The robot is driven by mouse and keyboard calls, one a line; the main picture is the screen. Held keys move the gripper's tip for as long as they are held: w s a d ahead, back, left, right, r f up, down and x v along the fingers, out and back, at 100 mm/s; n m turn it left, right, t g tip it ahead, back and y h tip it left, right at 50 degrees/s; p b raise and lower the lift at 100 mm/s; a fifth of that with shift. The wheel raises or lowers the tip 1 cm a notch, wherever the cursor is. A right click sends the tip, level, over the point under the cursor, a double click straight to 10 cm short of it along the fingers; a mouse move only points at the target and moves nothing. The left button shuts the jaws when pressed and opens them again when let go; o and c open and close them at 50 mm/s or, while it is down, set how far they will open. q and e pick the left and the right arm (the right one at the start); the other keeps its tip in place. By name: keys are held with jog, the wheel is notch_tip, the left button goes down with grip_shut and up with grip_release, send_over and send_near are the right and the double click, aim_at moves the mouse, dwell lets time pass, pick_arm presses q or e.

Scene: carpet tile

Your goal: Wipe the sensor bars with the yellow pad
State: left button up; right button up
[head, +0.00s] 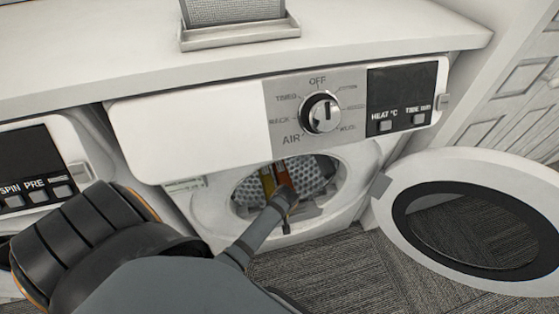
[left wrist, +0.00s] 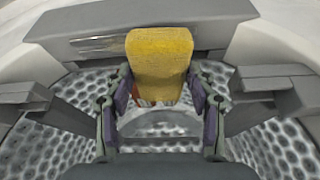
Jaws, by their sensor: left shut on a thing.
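My left gripper (left wrist: 160,105) is inside the dryer drum, shut on the yellow pad (left wrist: 160,62), which stands up between its fingers. In the head view the pad (head: 268,181) shows as a narrow yellow patch beyond my left gripper (head: 284,190), in the round door opening. Shiny metal strips, which look like the sensor bars (left wrist: 103,43), lie on a grey panel beyond the pad, to its left. The pad hides part of that panel, so I cannot tell whether it touches the bars. My right gripper is in neither view.
The drum wall (left wrist: 270,145) is perforated metal, with grey fins (left wrist: 275,80) at both sides. The round dryer door (head: 385,215) hangs open at the right. A control panel (head: 325,110) sits above the opening. A grey mesh piece (head: 235,12) stands in a tray on the white top.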

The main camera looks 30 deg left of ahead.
pick_arm(q)
jog(key=shift+f+b, duration=0.4)
jog(key=shift+f, duration=0.5)
jog(key=shift+r, duration=0.1)
jog(key=shift+s+d+r+p, duration=0.1)
jog(key=shift+s+d+p, duration=0.2)
jog(key=shift+p, duration=0.15)
jog(key=shift+s+d+r+p, duration=0.1)
jog(key=shift+s+d+p, duration=0.4)
jog(key=shift+d+p, duration=0.15)
jog(key=shift+s+d+p, duration=0.3)
jog(key=shift+s+d, duration=0.2)
jog(key=shift+d, duration=0.05)
jog(key=shift+f, duration=0.3)
jog(key=shift+w+a+f, duration=0.1)
jog(key=shift+w+a, duration=1.15)
jog(key=shift+a, duration=0.3)
